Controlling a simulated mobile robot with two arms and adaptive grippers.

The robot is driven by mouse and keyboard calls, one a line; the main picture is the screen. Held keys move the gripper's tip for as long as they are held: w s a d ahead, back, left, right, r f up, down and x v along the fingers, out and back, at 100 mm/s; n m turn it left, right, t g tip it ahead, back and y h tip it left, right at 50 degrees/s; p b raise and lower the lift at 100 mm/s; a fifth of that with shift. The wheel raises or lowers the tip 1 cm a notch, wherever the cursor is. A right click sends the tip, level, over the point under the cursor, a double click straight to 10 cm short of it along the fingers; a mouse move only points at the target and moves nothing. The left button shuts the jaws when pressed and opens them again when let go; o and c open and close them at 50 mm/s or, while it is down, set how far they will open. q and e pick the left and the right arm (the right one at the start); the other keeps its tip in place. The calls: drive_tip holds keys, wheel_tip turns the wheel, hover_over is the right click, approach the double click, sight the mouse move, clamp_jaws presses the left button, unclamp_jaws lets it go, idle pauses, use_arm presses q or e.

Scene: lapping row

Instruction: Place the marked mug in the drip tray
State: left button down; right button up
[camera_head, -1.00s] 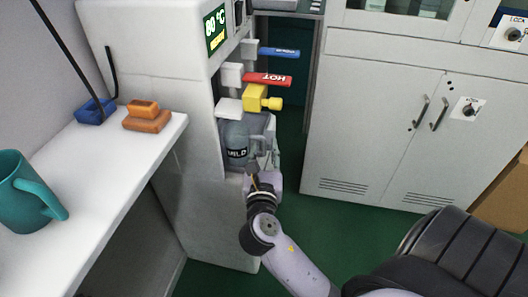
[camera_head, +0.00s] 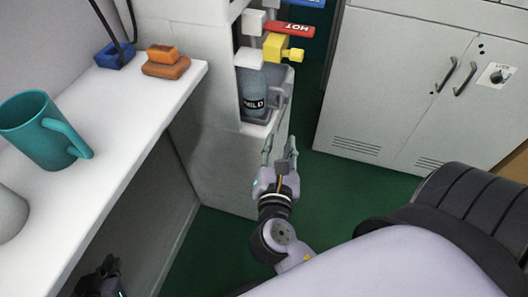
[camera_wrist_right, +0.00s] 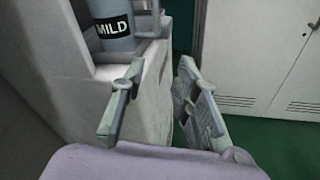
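A grey-blue cylinder marked MILD (camera_head: 254,92) stands upright in the recess of the pale dispenser, under the taps. It also shows in the right wrist view (camera_wrist_right: 112,25), with a grey handle-like loop at its right; I cannot tell if the loop is part of it. The tray floor under it is mostly hidden. A teal mug (camera_head: 40,132) stands on the white shelf at left; I see no mark on it. My right gripper (camera_head: 280,148) is open and empty, below and in front of the recess. My left gripper (camera_head: 103,281) is dark, partly cut off below the shelf.
The white shelf (camera_head: 120,120) also holds an orange block and sponge (camera_head: 165,68), a blue holder (camera_head: 113,56) and a pale rounded object (camera_head: 10,215). Red HOT (camera_head: 290,29) and yellow (camera_head: 276,48) taps jut over the recess. A grey cabinet (camera_head: 400,95) stands at right.

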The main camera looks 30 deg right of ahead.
drive_tip(key=s+a+f+m+g+y, duration=0.1)
drive_tip(key=a+f+m+y, duration=0.3)
drive_tip(key=m, duration=0.7)
drive_tip(key=s+a+f+m+g+y, duration=0.1)
drive_tip(key=a+f+m+g+y, duration=0.2)
drive_tip(key=m+y, duration=0.4)
wheel_tip(320, 180, down, 2)
drive_tip(key=a+m, duration=0.1)
drive_tip(key=m, duration=0.3)
drive_tip(key=shift+s+m+y, duration=0.15)
drive_tip(key=shift+m+y, duration=0.15)
drive_tip(key=shift+m, duration=0.1)
